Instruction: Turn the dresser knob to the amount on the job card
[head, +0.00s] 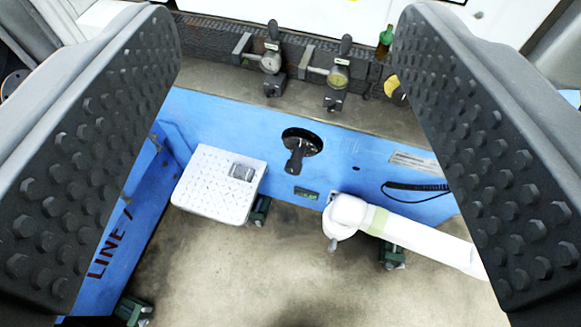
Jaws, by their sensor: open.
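My gripper (290,150) is open, with its two dark studded pads at the left and right sides of the view and nothing between them up close. Ahead, between the pads, a black round knob (300,145) with a handle pointing down sits on the front of a blue machine body (235,120). The knob is apart from both pads. I cannot read any scale marks around it. I cannot make out a job card for certain; a small pale plate (415,161) is on the blue face to the right, its text too small to read.
A white textured box (212,190) juts out left of the knob. A white cylindrical arm-like part (400,237) stands out at the lower right. A black coiled cord (415,187) hangs at right.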

